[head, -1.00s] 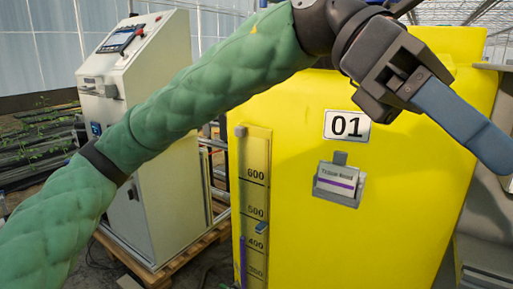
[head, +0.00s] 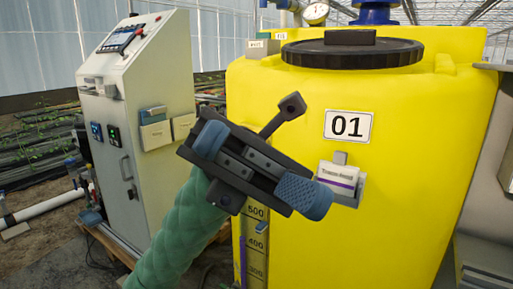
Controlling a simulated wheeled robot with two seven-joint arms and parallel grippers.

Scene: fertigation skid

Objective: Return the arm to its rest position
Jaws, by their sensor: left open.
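My left arm (head: 188,232), in a green quilted sleeve, comes up from the lower left in the head view. My left gripper (head: 262,172) is in front of the yellow tank's left part, with its two blue-padded fingers apart and nothing between them. It covers part of the tank's level scale. My right gripper is out of the picture.
A grey control cabinet (head: 150,90) stands at left. A pressure gauge (head: 316,12) sits behind the lid.

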